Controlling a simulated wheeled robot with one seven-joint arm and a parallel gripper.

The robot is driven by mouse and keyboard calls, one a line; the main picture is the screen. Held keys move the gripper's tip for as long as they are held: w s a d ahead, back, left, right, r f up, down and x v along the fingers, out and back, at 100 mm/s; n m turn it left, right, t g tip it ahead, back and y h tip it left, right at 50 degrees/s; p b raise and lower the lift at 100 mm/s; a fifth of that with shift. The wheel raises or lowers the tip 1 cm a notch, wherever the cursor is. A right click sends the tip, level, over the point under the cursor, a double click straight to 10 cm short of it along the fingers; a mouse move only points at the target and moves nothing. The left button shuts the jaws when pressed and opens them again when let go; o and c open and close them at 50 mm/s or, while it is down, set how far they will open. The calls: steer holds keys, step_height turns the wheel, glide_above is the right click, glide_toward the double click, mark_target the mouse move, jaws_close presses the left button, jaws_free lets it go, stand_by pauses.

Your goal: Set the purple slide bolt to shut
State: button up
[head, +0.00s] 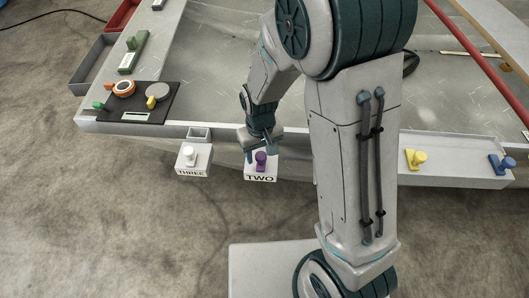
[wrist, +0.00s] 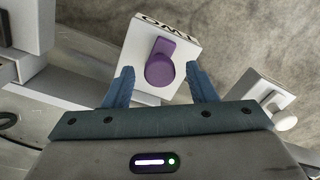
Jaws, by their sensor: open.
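The purple slide bolt (head: 261,158) sits on a white block labelled TWO (head: 261,174) at the front edge of the grey bench. In the wrist view the bolt (wrist: 160,65) shows a round knob with a short arm, on the white block (wrist: 134,37). My gripper (head: 261,153) is just behind and above the bolt. In the wrist view its two blue fingers (wrist: 160,78) are apart, one on each side of the knob, with nothing held. I cannot tell whether either finger touches the knob.
A white bolt on a block labelled THREE (head: 192,160) stands to the left. Yellow (head: 416,158) and blue (head: 502,163) bolts sit on the right ledge. A black panel (head: 135,112) with dials lies on the bench's left. A red rail (head: 477,55) crosses at the right.

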steer(key=shift+f, duration=0.1)
jaws_close()
steer(key=shift+w+d, duration=0.15)
steer(key=shift+w, duration=0.95)
steer(key=shift+w+d, duration=0.15)
steer(key=shift+w, duration=0.95)
jaws_free()
steer(key=shift+w, duration=0.1)
step_height(320, 180, up, 14)
steer(key=p, duration=0.2)
steer(key=shift+p, duration=0.3)
